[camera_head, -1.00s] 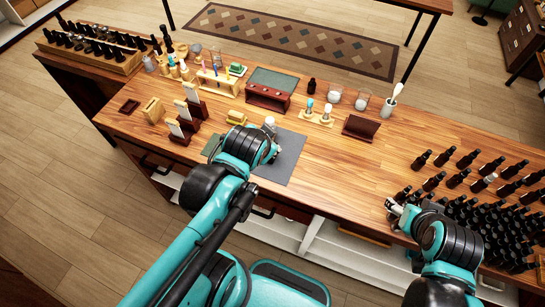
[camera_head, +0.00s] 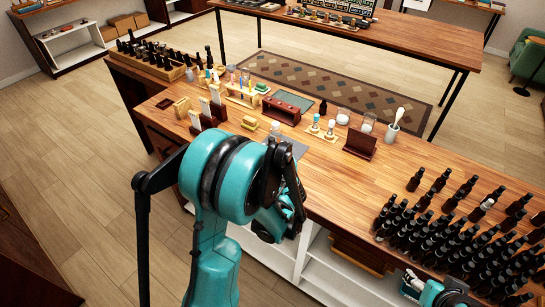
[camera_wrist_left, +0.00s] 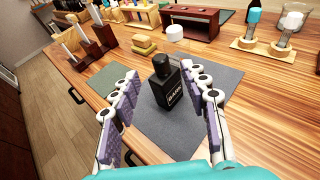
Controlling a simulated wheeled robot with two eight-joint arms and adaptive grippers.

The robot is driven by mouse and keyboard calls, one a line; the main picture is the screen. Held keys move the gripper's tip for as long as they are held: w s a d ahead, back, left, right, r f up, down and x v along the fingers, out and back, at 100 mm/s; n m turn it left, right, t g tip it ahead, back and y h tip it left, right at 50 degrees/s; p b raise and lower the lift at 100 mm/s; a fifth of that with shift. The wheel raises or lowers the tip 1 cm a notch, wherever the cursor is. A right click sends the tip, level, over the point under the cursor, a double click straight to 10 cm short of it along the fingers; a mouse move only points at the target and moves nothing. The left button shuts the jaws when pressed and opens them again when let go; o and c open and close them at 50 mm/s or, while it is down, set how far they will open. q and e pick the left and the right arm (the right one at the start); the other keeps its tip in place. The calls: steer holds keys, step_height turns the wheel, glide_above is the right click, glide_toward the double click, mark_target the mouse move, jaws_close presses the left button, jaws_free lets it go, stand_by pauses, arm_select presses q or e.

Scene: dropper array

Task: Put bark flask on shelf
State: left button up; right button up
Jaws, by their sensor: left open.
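The bark flask (camera_wrist_left: 168,88) is a small black square bottle with a black cap and "BARK" lettering. In the left wrist view it stands upright on the dark grey mat (camera_wrist_left: 212,88). My left gripper (camera_wrist_left: 162,82) is open, with one finger on each side of the flask and gaps visible. In the head view my left wrist hides the flask and most of the mat (camera_head: 314,156). At the bottom right of the head view, part of my right arm shows. Its gripper (camera_head: 412,280) is too small and cut off to read.
Many dark bottles (camera_head: 450,225) crowd the right of the wooden table. Behind the mat stand a dark red rack (camera_head: 283,112), a dropper stand (camera_head: 318,133) and a dark wooden holder (camera_head: 360,145). White open shelving (camera_head: 316,262) lies under the front edge. A second table (camera_head: 400,40) stands behind.

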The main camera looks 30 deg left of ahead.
mark_target(272, 142)
arm_select(q)
steer(key=b+x, duration=0.1)
steer(key=x, duration=0.5)
steer(key=shift+w+a+f, duration=0.1)
steer(key=shift+w+f, duration=0.15)
steer(key=shift+w, duration=0.1)
steer(key=shift+s+r, duration=0.1)
steer(key=shift+r, duration=0.05)
steer(key=shift+c, duration=0.9)
jaws_close()
